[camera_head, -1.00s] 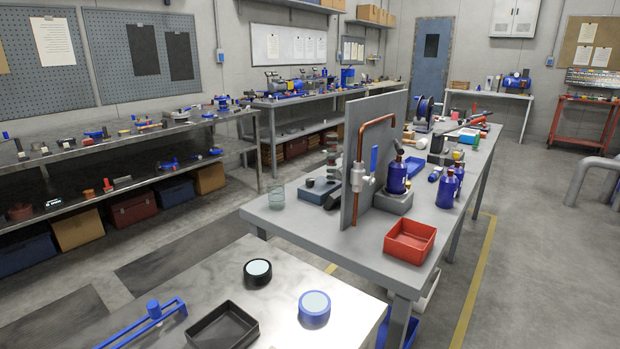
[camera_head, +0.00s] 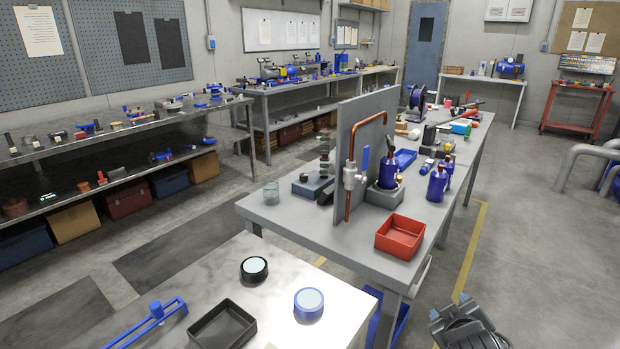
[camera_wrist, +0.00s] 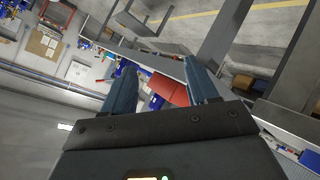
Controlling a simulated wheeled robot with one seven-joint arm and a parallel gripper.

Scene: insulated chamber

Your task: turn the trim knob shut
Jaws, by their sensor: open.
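A copper pipe (camera_head: 350,165) runs up and bends over on a grey upright panel (camera_head: 366,150) on the middle bench. It carries a pale metal valve body (camera_head: 351,177) with an upright blue lever (camera_head: 365,160) beside it. No part is clearly recognisable as the trim knob; I cannot tell which it is. My gripper shows in the wrist view (camera_wrist: 160,88) with two bluish fingers spread apart and nothing held between them. Part of my dark arm end shows at the bottom right of the head view, well right of and nearer than the pipe.
A red tray (camera_head: 400,236) sits at the bench's near end, beside blue bottles (camera_head: 437,184). A glass jar (camera_head: 271,193) stands at the left edge. The near table holds a black tray (camera_head: 223,327) and two round pieces. Open floor lies right of the bench.

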